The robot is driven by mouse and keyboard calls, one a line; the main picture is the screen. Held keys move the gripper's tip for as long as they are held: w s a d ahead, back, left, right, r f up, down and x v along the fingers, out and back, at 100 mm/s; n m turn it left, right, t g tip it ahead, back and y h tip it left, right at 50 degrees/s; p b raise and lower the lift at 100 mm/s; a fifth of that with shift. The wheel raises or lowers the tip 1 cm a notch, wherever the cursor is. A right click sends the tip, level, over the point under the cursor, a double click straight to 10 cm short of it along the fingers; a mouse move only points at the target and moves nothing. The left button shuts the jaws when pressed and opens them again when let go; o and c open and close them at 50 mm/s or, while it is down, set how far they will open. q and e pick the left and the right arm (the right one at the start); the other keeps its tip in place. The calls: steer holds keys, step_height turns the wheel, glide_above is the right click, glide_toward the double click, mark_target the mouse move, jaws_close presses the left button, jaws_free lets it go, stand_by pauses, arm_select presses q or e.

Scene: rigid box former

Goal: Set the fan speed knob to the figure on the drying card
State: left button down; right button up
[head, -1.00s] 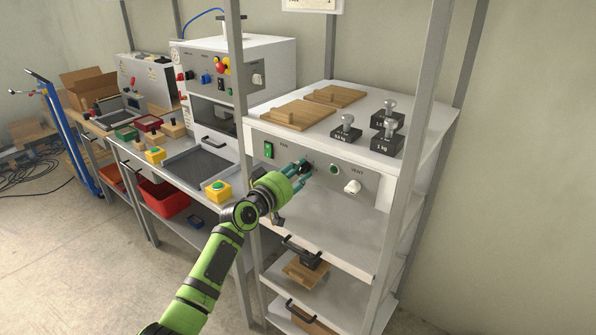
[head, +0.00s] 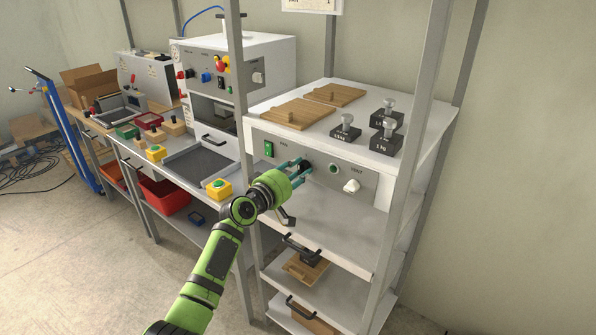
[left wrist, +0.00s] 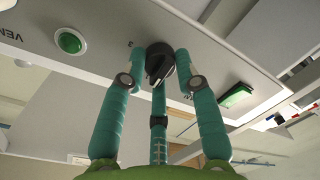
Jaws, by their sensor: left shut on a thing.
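The black fan speed knob (head: 306,165) is on the grey front panel of the white cabinet, right of the green switch. My left gripper (head: 302,168) reaches it from the front and is shut on it. In the left wrist view the teal fingers (left wrist: 161,62) close around the black knob (left wrist: 157,64), with a light pointer mark on its face. Figures around the knob are not legible. A white card (head: 313,4) on the wall is cut off by the top edge, and its text is mostly unreadable. My right gripper is not in view.
The green switch (head: 268,149), a green button (head: 333,169) and a white vent knob (head: 351,186) share the panel. Several weights and wooden boards (head: 297,113) stand on top of the cabinet. A grey post (head: 237,70) rises left of the panel.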

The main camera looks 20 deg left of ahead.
arm_select(q)
steer(key=shift+a+r, duration=0.2)
steer(key=shift+r, duration=0.25)
steer(key=c, duration=1.1)
jaws_free()
steer(key=shift+o, duration=0.9)
steer(key=shift+f, duration=0.25)
steer(key=shift+f, duration=0.1)
steer(key=v, duration=1.2)
